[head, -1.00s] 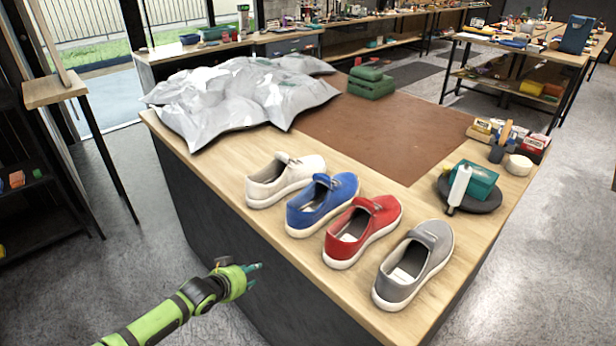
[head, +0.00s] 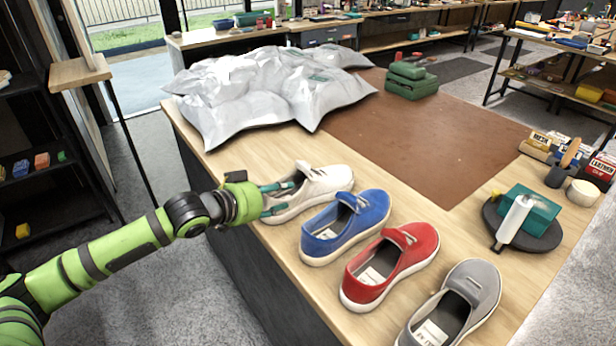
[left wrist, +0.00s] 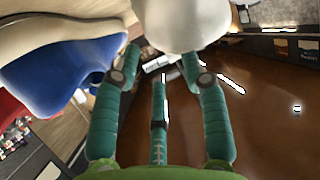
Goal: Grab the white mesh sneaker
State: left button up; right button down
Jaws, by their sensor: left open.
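The white mesh sneaker (head: 322,186) stands at the far left end of a row of shoes on the wooden table (head: 212,166). My left gripper (head: 278,199) is open at its heel, with teal fingers above and beside the heel end. In the left wrist view, the white sneaker (left wrist: 180,25) is just past the spread fingertips of the left gripper (left wrist: 160,65). Whether the fingers touch the shoe I cannot tell. My right gripper is not in view.
A blue sneaker (head: 346,228) stands close beside the white one, then a red sneaker (head: 395,265) and a grey sneaker (head: 462,300). Grey plastic bags (head: 260,90) lie behind. A brown mat (head: 420,130) leaves clear room behind the shoes.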

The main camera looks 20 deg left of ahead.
aim_at(298, 191)
pick_arm(q)
jog(key=x, duration=0.1)
jog(key=p+x, duration=0.1)
jog(key=x, duration=0.1)
jog(key=shift+w+d+r+p, duration=0.2)
jog(key=shift+d+p, duration=0.15)
jog(key=x, duration=0.3)
jog(key=shift+w+f+p, duration=0.2)
jog(key=shift+f+p, duration=0.1)
jog(key=shift+f, duration=0.1)
jog(key=shift+s, duration=0.1)
grip_shut()
jog(key=shift+r, duration=0.1)
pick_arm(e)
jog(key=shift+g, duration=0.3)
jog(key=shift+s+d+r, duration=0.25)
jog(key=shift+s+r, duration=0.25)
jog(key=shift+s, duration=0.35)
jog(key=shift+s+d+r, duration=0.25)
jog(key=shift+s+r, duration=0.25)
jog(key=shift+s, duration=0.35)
